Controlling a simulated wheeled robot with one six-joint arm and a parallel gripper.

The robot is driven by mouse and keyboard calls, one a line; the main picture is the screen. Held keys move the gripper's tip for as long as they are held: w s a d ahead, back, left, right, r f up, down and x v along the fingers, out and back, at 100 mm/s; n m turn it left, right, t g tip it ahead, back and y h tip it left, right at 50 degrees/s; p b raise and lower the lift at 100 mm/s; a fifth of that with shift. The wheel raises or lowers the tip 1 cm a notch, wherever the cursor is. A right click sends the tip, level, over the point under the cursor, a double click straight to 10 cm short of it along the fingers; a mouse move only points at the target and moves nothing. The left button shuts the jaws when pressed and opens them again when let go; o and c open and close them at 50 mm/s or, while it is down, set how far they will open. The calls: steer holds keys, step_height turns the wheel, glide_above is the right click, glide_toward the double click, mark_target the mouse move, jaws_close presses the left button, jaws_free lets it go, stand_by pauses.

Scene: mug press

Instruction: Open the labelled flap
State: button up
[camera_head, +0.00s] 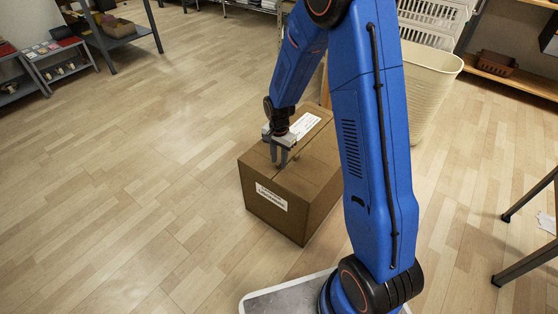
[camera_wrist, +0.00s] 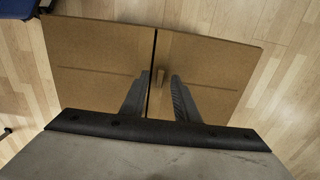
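A closed cardboard box (camera_head: 318,180) stands on the floor, with a white label on its front side (camera_head: 271,198) and another white label on its top (camera_head: 305,125). In the wrist view two flat flaps, the left flap (camera_wrist: 90,55) and the right flap (camera_wrist: 215,60), meet at a dark seam. A small raised tab (camera_wrist: 159,77) stands on the right flap beside the seam. My gripper (camera_head: 279,163) points down over the box top. In the wrist view its fingers (camera_wrist: 158,82) are apart, with the tab between them; I cannot tell whether they touch it. No label shows in the wrist view.
A cream bin (camera_head: 430,90) and white baskets (camera_head: 432,20) stand behind the box to the right. Dark table legs (camera_head: 525,262) are at the right edge. Low shelves (camera_head: 60,65) are at the far left. The floor left of the box is clear.

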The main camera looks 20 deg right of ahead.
steer(key=shift+f, duration=0.35)
jaws_close()
steer(key=shift+r, duration=0.1)
